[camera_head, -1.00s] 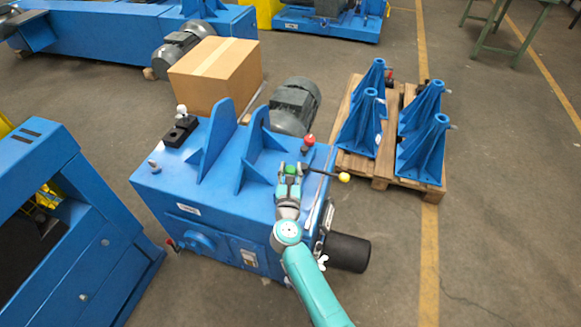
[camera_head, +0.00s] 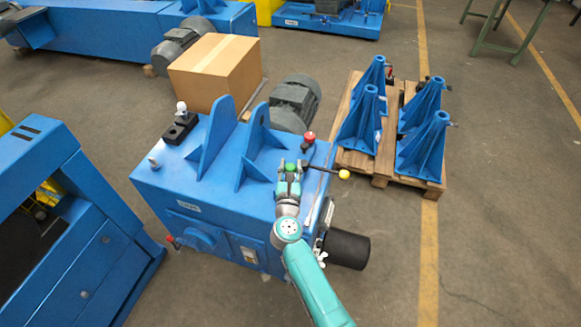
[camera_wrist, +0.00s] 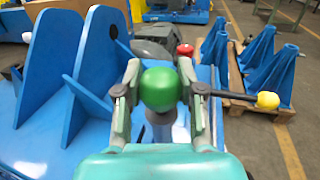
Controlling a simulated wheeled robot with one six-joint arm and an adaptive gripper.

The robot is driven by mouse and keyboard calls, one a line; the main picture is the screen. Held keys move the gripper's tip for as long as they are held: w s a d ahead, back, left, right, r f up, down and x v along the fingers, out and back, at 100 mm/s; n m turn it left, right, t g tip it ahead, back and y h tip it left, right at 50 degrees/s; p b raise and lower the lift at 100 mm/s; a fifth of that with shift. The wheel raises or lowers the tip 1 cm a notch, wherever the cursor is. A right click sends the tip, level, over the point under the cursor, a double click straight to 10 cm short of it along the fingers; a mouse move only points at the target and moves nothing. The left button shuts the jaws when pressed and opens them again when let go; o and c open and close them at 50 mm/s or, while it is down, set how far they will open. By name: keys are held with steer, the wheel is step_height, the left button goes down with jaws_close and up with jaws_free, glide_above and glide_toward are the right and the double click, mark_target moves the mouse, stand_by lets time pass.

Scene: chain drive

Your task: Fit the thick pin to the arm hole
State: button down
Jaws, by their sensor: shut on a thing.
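My gripper (camera_head: 290,164) is over the right end of the blue machine housing (camera_head: 240,218). In the wrist view its fingers (camera_wrist: 160,80) are shut on a pin with a green ball knob (camera_wrist: 160,90). A grey shaft shows below the knob; its lower end is hidden. The knob also shows in the head view (camera_head: 290,168). A dark rod with a yellow knob (camera_wrist: 267,100) sticks out just right of the fingers. A red knob (camera_wrist: 185,50) stands beyond them. I cannot make out the arm hole, or tell which part is the arm.
Upright blue plates (camera_head: 212,140) stand left of my gripper. A black block (camera_head: 180,130) with a white knob (camera_head: 181,107) and a grey peg (camera_head: 154,163) are at the housing's left. A motor (camera_head: 295,103) and a carton (camera_head: 214,72) are behind; a pallet with blue brackets (camera_head: 361,125) stands right.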

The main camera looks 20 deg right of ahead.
steer(key=shift+f, duration=3.4)
steer(key=c, duration=0.6)
jaws_free()
steer(key=shift+s, duration=0.1)
steer(key=v, duration=1.1)
steer(key=shift+s+a, duration=0.2)
steer(key=shift+s, duration=0.15)
